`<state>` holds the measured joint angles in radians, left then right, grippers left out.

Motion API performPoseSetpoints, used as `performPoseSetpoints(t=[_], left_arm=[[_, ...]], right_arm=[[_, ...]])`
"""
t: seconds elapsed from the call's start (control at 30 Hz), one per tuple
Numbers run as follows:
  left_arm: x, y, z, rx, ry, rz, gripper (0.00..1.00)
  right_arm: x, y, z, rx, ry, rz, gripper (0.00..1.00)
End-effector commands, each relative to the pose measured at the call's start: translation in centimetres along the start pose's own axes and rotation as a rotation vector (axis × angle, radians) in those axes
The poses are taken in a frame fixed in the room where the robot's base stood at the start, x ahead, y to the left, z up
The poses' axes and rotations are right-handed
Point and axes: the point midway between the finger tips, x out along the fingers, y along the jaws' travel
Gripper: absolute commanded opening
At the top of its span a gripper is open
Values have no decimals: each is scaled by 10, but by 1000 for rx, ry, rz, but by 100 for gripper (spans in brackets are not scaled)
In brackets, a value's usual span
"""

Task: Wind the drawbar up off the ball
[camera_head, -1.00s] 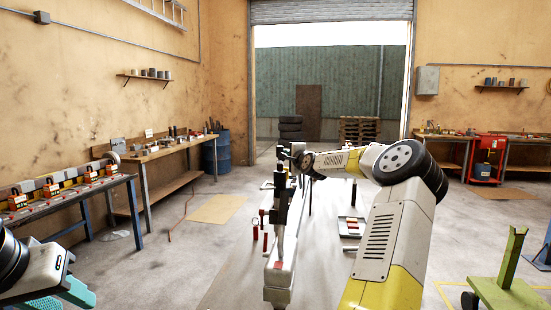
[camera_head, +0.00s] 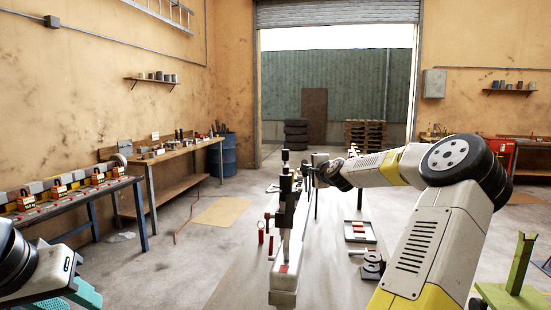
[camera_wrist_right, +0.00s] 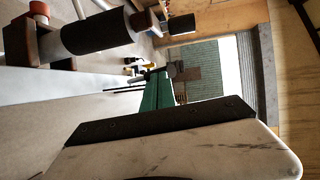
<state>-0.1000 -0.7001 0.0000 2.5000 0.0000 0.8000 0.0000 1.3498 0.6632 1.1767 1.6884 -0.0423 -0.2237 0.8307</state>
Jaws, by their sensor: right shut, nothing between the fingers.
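The drawbar (camera_head: 283,298) runs away from me in the middle of the head view, with a pale block and red mark near its front. A dark upright jack post (camera_head: 288,205) stands on it. My right gripper (camera_head: 314,168) is just right of the post's upper part, apart from it as far as I can tell. The ball is not discernible.
A left bench (camera_head: 70,205) holds red-and-yellow units. A green stand (camera_head: 520,265) is at the right. Open floor lies at left centre.

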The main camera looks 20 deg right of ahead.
Motion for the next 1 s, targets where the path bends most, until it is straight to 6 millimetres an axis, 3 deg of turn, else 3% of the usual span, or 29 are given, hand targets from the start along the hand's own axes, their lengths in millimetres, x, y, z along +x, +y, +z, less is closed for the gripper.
performPoseSetpoints(t=[0.1, 0.23, 0.37, 0.6, 0.73, 0.87, 1.0], left_arm=[[0, 0, 0, 0, 0, 0, 36], [0, 0, 0, 0, 0, 0, 36], [0, 0, 0, 0, 0, 0, 36], [0, 0, 0, 0, 0, 0, 36], [0, 0, 0, 0, 0, 0, 36], [0, 0, 0, 0, 0, 0, 36], [0, 0, 0, 0, 0, 0, 36]], right_arm=[[-4, 24, -17, 5, -23, 103, 0], [-10, 33, -20, 12, -107, 142, 0], [-17, 18, -21, 20, -197, 87, 0], [-28, -25, -33, 13, -256, -93, 0], [-29, -35, -36, 9, -257, -134, 0], [-19, -38, -34, 7, -259, -140, 0], [3, -41, -27, 7, -259, -139, 0]])
